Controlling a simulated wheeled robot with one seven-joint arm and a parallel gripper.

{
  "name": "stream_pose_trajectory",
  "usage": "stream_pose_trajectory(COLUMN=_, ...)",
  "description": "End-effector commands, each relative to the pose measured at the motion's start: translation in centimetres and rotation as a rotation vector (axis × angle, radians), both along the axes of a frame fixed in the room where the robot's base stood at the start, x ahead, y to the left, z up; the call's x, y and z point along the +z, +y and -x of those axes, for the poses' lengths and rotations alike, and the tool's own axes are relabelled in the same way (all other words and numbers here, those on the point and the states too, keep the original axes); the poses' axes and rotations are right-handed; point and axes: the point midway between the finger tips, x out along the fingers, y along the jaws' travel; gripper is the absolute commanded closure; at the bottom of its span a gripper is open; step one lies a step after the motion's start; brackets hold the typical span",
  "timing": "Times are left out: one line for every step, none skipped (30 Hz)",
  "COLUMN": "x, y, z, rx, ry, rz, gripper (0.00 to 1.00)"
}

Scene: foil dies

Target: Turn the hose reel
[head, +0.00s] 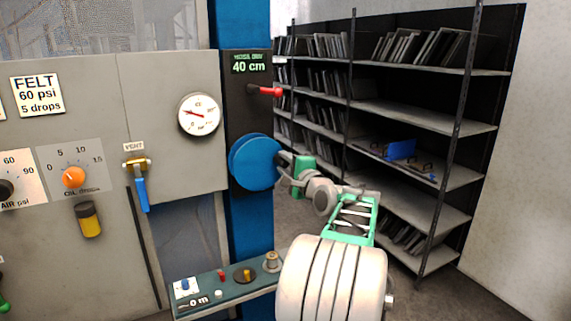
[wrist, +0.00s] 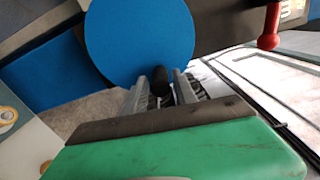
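The hose reel is a round blue disc (head: 253,162) on the blue post, and it fills the upper middle of the wrist view (wrist: 135,38). A black crank knob (wrist: 160,80) sticks out near the disc's lower edge in the wrist view. My gripper (head: 283,161) is at the disc's right edge in the head view. In the wrist view my gripper's grey fingers (wrist: 161,92) lie close on both sides of the knob and look shut on it. A display (head: 249,64) above the reel reads 40 cm. In the head view, my gripper hides the knob.
A red-tipped lever (head: 267,91) sits above the reel and also shows in the wrist view (wrist: 268,28). A grey panel with a gauge (head: 199,115) and a blue vent handle (head: 141,193) is at left. A small control shelf (head: 232,289) juts out below. Shelving (head: 410,115) stands behind at right.

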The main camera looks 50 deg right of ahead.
Motion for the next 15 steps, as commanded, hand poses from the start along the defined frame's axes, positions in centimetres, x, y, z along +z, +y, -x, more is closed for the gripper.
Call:
stream_pose_trajectory(x=0.0, y=0.0, z=0.0, rx=0.0, ry=-0.001, rz=0.0, gripper=0.61)
stream_pose_trajectory(x=0.1, y=0.0, z=0.0, rx=0.001, ry=-0.001, rz=0.001, gripper=0.59)
stream_pose_trajectory(x=0.1, y=0.0, z=0.0, rx=0.001, ry=-0.001, rz=0.001, gripper=0.56)
stream_pose_trajectory(x=0.1, y=0.0, z=0.0, rx=0.001, ry=-0.001, rz=0.001, gripper=0.56)
stream_pose_trajectory(x=0.1, y=0.0, z=0.0, rx=0.001, ry=-0.001, rz=0.001, gripper=0.56)
stream_pose_trajectory(x=0.1, y=0.0, z=0.0, rx=0.001, ry=-0.001, rz=0.001, gripper=0.56)
stream_pose_trajectory(x=0.1, y=0.0, z=0.0, rx=0.001, ry=-0.002, rz=0.002, gripper=0.56)
stream_pose_trajectory(x=0.1, y=0.0, z=0.0, rx=0.001, ry=-0.002, rz=0.002, gripper=0.56)
stream_pose_trajectory(x=0.1, y=0.0, z=0.0, rx=0.001, ry=-0.002, rz=0.002, gripper=0.56)
stream_pose_trajectory(x=0.1, y=0.0, z=0.1, rx=0.001, ry=-0.002, rz=0.002, gripper=0.56)
stream_pose_trajectory(x=0.1, y=0.1, z=0.2, rx=0.0, ry=-0.001, rz=0.002, gripper=0.56)
stream_pose_trajectory(x=0.0, y=0.2, z=0.6, rx=-0.001, ry=-0.001, rz=0.003, gripper=0.56)
stream_pose_trajectory(x=0.0, y=0.3, z=0.9, rx=-0.001, ry=-0.002, rz=0.004, gripper=0.56)
stream_pose_trajectory(x=-0.1, y=0.5, z=1.4, rx=-0.002, ry=-0.001, rz=0.004, gripper=0.56)
stream_pose_trajectory(x=-0.1, y=0.8, z=2.1, rx=-0.002, ry=-0.001, rz=0.004, gripper=0.56)
